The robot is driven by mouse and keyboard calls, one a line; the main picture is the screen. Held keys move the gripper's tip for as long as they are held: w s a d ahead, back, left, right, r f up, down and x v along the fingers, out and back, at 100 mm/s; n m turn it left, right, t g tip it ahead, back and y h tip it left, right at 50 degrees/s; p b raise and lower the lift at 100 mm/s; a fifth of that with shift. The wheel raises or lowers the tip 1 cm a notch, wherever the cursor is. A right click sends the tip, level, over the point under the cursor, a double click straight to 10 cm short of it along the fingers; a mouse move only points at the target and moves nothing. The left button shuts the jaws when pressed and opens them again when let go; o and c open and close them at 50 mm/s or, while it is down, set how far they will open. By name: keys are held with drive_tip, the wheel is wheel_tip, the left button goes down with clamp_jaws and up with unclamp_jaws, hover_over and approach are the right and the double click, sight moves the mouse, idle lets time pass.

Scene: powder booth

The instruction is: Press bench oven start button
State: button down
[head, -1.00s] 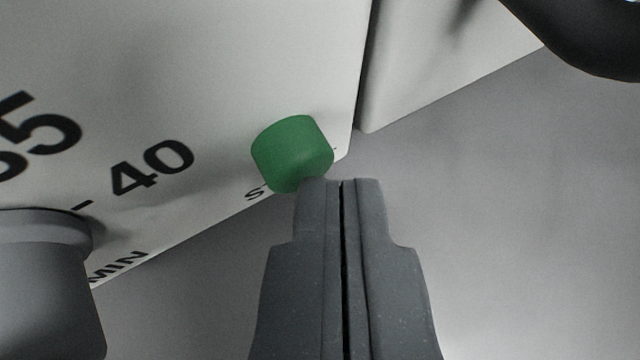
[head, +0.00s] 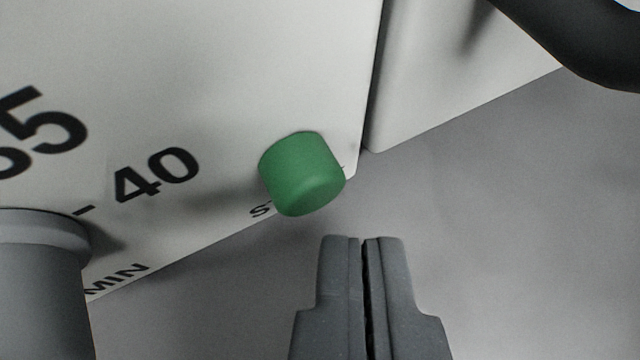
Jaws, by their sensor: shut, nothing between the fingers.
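The green round start button (head: 301,173) stands out from the lower right corner of the oven's white control panel (head: 230,70). The lettering beside it is mostly hidden; only an "S" shows. My gripper (head: 363,239) is shut and empty. Its fingertips are below and a little right of the button in the picture, with a visible gap between them. The whole near face of the button is in view.
A grey timer knob (head: 40,280) stands out at the lower left, by the "40" and "MIN" marks. A light door panel (head: 440,70) with a dark curved handle (head: 590,45) is at upper right. The grey area below is bare.

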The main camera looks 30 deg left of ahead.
drive_tip(key=shift+s+d, duration=0.75)
drive_tip(key=shift+d, duration=0.25)
drive_tip(key=shift+s+d, duration=0.75)
drive_tip(key=shift+d, duration=0.2)
drive_tip(key=s+d+r+m+t+h, duration=0.1)
drive_tip(key=d+r, duration=0.3)
drive_tip(key=r, duration=0.5)
drive_tip(key=d+r+m+t, duration=0.1)
drive_tip(key=d+r, duration=0.2)
drive_tip(key=r, duration=0.6)
drive_tip(key=s+d+r+t+h, duration=0.1)
drive_tip(key=d+r, duration=0.3)
drive_tip(key=r, duration=0.5)
drive_tip(key=s+d+r+m+t+h, duration=0.1)
drive_tip(key=s+d+r, duration=0.3)
drive_tip(key=s+r, duration=0.5)
drive_tip(key=s+d+r+m+t, duration=0.1)
drive_tip(key=s+d+r, duration=0.2)
drive_tip(key=s+r, duration=0.6)
wheel_tip(320, 180, up, 6)
drive_tip(key=shift+s+d+r+h, duration=0.2)
drive_tip(key=shift+s+d+h, duration=0.1)
drive_tip(key=shift+d+h, duration=0.1)
